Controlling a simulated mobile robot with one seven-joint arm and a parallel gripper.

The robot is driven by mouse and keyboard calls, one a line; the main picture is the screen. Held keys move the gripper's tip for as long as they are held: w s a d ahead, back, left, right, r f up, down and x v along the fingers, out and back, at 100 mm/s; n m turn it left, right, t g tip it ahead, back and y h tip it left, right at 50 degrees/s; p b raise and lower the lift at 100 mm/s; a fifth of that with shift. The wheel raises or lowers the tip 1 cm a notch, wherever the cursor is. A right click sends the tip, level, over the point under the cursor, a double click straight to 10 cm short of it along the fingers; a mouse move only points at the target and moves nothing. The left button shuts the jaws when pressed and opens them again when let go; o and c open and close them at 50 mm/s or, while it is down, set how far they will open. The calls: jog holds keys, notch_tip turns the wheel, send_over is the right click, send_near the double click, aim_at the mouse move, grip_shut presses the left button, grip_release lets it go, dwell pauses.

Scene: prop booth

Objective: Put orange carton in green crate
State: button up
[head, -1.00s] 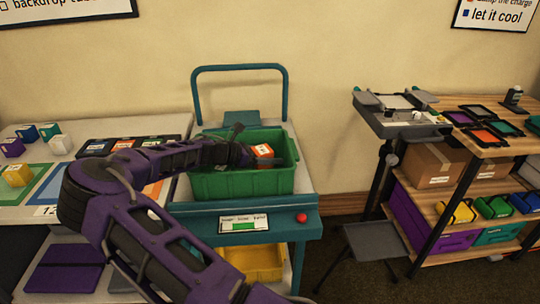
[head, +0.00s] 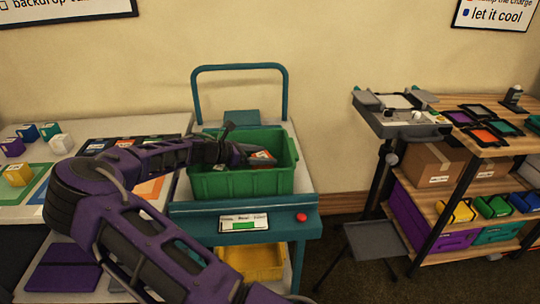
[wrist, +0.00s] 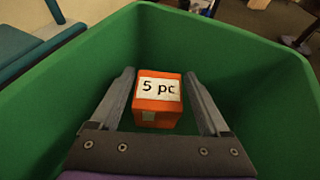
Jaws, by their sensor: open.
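The orange carton (wrist: 157,112), with a white "5 pc" label, is inside the green crate (head: 243,184). In the wrist view the crate walls (wrist: 65,108) surround it. My gripper (wrist: 162,82) is open, its two fingers on either side of the carton with a gap visible at each side. In the head view the carton (head: 262,156) shows only partly above the crate's front wall, beside the end of my arm. The carton's underside is hidden, so I cannot tell whether it rests on the crate floor.
The crate stands on a teal cart (head: 190,208) with a tall handle frame (head: 240,67) behind it. A table with several small boxes (head: 61,144) is at the left. A wooden shelf unit (head: 455,152) stands at the right.

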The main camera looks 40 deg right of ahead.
jog(key=shift+v, duration=2.4)
jog(key=shift+r, duration=0.2)
